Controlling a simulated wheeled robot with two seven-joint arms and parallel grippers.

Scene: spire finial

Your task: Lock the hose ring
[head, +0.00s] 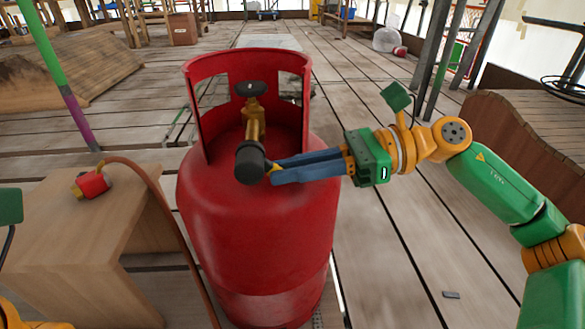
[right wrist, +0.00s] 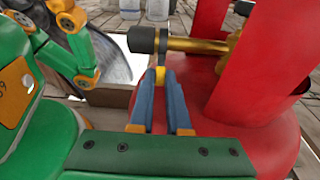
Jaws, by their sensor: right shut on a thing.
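The red gas cylinder (head: 255,230) stands upright in the middle of the head view. Its brass valve (head: 255,122) carries a dark handwheel (head: 250,89) on top and a black cylindrical piece (head: 249,162) at its outlet. The black piece also shows in the right wrist view (right wrist: 142,40). My right gripper (head: 272,171) comes in from the right, its blue fingers shut on a small yellow tab (right wrist: 159,77) just below the black piece. A red hose fitting with yellow parts (head: 92,184) lies on the wooden table. My left gripper is out of view.
The cylinder's red collar (head: 195,110) rises around the valve, close to my right fingers. A brown hose (head: 165,205) runs from the fitting down past the cylinder's left side. The wooden table (head: 130,225) stands at left. Plank floor to the right is mostly clear.

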